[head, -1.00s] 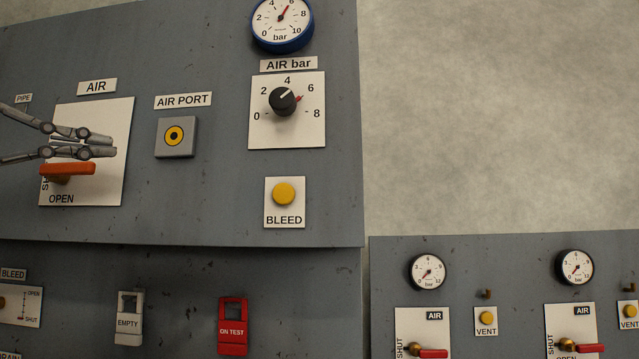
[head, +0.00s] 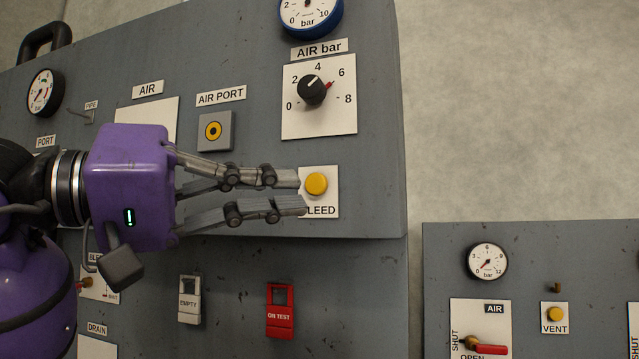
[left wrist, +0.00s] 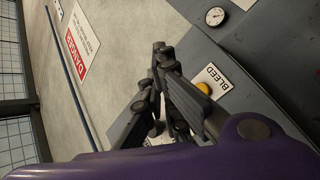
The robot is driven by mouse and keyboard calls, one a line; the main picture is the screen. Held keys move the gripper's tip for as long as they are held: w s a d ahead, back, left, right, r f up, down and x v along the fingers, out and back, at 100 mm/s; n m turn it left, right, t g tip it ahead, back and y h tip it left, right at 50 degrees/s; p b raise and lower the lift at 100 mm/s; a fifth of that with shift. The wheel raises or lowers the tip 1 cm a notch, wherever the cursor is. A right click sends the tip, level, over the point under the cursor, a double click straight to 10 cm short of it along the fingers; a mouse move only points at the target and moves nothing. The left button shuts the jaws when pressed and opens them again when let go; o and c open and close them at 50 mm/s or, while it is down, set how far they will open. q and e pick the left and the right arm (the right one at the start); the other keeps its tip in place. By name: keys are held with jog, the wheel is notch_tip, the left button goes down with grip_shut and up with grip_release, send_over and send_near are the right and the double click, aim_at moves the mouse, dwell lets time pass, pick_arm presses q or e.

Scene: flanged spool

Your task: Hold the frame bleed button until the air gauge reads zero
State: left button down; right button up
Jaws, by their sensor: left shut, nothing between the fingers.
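The yellow bleed button (head: 316,183) sits on a white plate marked BLEED on the grey frame panel. My left gripper (head: 302,193) is shut and empty, its fingertips over the left edge of that plate, just left of the button. I cannot tell whether they touch the panel. In the left wrist view the bleed button (left wrist: 203,88) shows beside the fingers, partly hidden by them. My right gripper is not in view.
The air port (head: 214,131) is to the left. A white EMPTY tag (head: 190,300) and red ON TEST tag (head: 280,310) hang below. Another panel with a VENT button (head: 555,314) is at right.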

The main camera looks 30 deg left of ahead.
aim_at(316, 184)
pick_arm(q)
jog(key=shift+w+a+b, duration=0.1)
jog(key=shift+w+a, duration=0.2)
jog(key=shift+w, duration=1.15)
jog(key=shift+w+a+b, duration=0.1)
jog(key=shift+w+a, duration=0.25)
jog(key=shift+w, duration=1.1)
jog(key=shift+w+a+b, duration=0.1)
jog(key=shift+w+a, duration=0.2)
jog(key=shift+w, duration=1.15)
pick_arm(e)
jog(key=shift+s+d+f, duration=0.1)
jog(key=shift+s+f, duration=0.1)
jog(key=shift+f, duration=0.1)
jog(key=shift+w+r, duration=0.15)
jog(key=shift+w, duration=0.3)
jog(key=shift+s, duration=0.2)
pick_arm(q)
jog(key=shift+w+a, duration=0.1)
jog(key=shift+w, duration=0.3)
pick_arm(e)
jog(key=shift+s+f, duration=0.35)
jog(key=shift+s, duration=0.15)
